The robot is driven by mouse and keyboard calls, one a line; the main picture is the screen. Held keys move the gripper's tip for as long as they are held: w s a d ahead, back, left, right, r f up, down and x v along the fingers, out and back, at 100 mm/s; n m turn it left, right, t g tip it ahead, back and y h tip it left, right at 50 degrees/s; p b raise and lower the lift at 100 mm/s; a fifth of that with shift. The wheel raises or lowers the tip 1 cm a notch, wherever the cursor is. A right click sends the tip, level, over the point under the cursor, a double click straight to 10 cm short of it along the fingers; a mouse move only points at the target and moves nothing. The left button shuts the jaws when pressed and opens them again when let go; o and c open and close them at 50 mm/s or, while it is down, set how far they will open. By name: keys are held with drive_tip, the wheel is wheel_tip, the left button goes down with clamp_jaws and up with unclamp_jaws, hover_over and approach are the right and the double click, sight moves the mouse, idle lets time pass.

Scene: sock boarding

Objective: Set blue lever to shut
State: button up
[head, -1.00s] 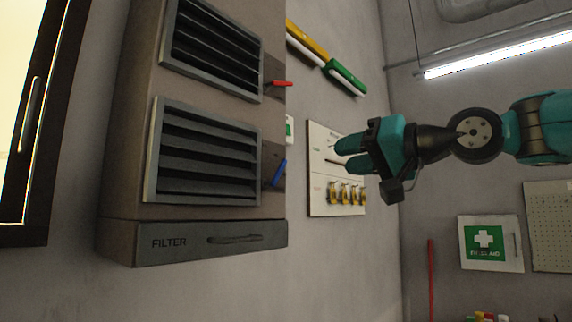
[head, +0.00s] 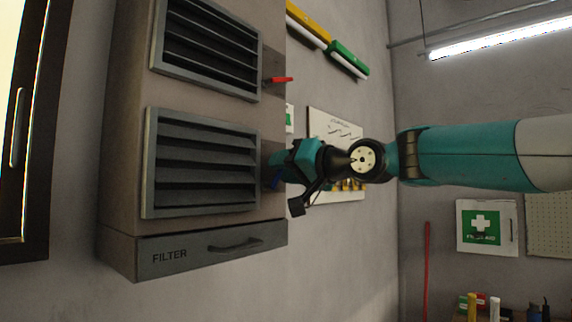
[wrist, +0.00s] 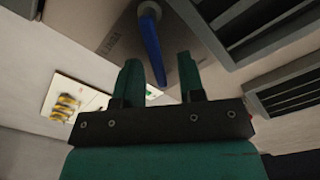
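The blue lever (wrist: 152,45) shows in the wrist view on a grey side plate of the vent cabinet. It lies just beyond and between my gripper's two fingertips. My gripper (wrist: 157,73) is open, with a finger on each side of the lever's line; I cannot tell whether either finger touches it. In the head view my gripper (head: 285,161) is at the cabinet's right side, beside the lower vent. There it hides most of the lever, and only a bit of blue (head: 276,181) shows below the fingers.
A red lever (head: 281,79) sits above, beside the upper vent (head: 208,48). The lower louvred vent (head: 203,163) and the filter drawer (head: 212,247) are on the cabinet front. A lockout board (head: 338,122) hangs on the wall behind my gripper. Open air lies below my arm.

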clamp_jaws()
drive_tip(key=shift+s+n+b, duration=0.1)
drive_tip(key=shift+n+b, duration=0.2)
drive_tip(key=shift+s+a+r+n+b, duration=0.1)
drive_tip(key=shift+s+a+n+b, duration=0.2)
drive_tip(key=shift+n+b, duration=0.6)
drive_tip(key=shift+s+a+r+n+b, duration=0.15)
drive_tip(key=shift+s+a+n+b, duration=0.3)
drive_tip(key=shift+n, duration=0.8)
drive_tip(key=shift+s+a+r+n+b, duration=0.1)
drive_tip(key=shift+s+n+b, duration=0.1)
drive_tip(key=shift+n+b, duration=0.75)
unclamp_jaws()
